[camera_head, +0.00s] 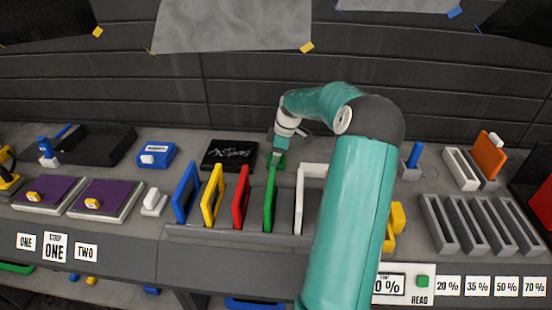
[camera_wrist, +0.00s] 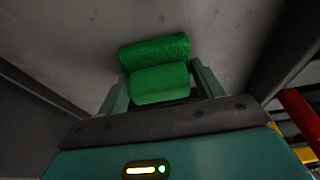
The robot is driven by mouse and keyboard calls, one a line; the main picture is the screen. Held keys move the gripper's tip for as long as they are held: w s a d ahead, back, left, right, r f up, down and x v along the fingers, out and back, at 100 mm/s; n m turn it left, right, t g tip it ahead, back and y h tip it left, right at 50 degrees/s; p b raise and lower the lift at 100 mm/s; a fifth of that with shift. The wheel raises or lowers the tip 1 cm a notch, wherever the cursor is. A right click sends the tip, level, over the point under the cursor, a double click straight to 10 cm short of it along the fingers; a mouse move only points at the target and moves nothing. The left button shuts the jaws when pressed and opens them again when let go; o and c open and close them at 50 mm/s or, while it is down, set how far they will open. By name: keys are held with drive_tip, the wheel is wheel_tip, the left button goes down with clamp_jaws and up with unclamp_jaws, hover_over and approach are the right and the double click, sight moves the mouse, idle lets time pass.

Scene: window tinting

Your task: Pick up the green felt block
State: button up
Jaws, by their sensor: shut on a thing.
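The green felt block (camera_wrist: 155,50) fills the space between my fingers in the wrist view. It shows as a fuzzy green upper part and a smoother green lower part. In the head view the block (camera_head: 278,161) is small and partly hidden below my gripper (camera_head: 280,150). My gripper is shut on it, with one finger on each side in the wrist view (camera_wrist: 160,88). It is at the back of the bench, behind the green frame. I cannot tell whether the block touches the bench.
A rack holds upright blue (camera_head: 186,192), yellow (camera_head: 212,194), red (camera_head: 241,196), green (camera_head: 270,197) and white (camera_head: 300,198) frames just in front of my gripper. A black board (camera_head: 230,155) lies to its left. Grey slotted holders (camera_head: 440,224) stand at right. The wall is close behind.

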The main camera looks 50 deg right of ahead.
wheel_tip(320, 180, up, 10)
drive_tip(key=shift+r, duration=0.1)
idle(0.4)
